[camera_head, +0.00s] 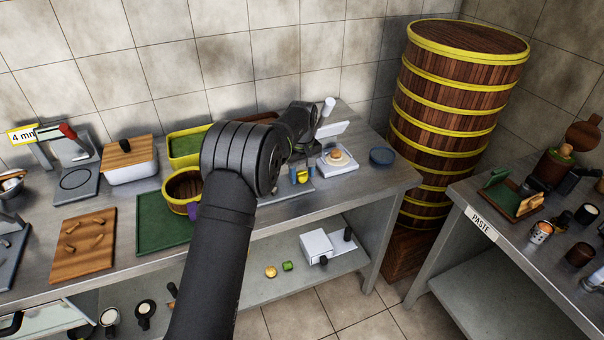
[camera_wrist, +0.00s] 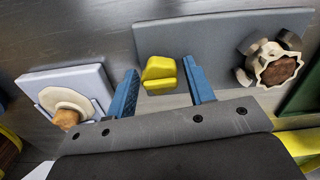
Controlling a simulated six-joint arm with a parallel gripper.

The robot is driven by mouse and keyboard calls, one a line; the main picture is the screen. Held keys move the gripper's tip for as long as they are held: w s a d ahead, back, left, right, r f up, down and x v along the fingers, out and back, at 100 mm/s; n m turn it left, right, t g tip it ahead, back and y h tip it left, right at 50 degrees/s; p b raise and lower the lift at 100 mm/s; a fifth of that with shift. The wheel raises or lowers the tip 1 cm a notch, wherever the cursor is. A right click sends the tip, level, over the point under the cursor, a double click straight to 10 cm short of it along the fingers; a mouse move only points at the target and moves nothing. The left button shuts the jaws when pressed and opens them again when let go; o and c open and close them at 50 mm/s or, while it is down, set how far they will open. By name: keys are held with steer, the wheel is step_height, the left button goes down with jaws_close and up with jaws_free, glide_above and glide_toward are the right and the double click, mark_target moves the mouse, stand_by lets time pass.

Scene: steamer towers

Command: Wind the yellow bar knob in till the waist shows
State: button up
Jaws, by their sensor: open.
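The yellow bar knob (camera_wrist: 158,72) sits on a grey plate (camera_wrist: 212,40) in the wrist view, with a raised bar across it. My gripper (camera_wrist: 160,67) is open, with one blue finger on each side of the knob. I cannot make out a waist on the knob.
In the head view a blue bowl (camera_head: 382,157) and tall steamer tower (camera_head: 447,110) stand to the right.

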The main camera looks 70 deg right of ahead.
stand_by(0.3)
steer(key=n, duration=0.5)
steer(key=shift+n, duration=0.4)
steer(key=n, duration=0.5)
stand_by(0.5)
steer(key=c, duration=1)
steer(key=o, duration=1)
steer(key=shift+o, duration=0.2)
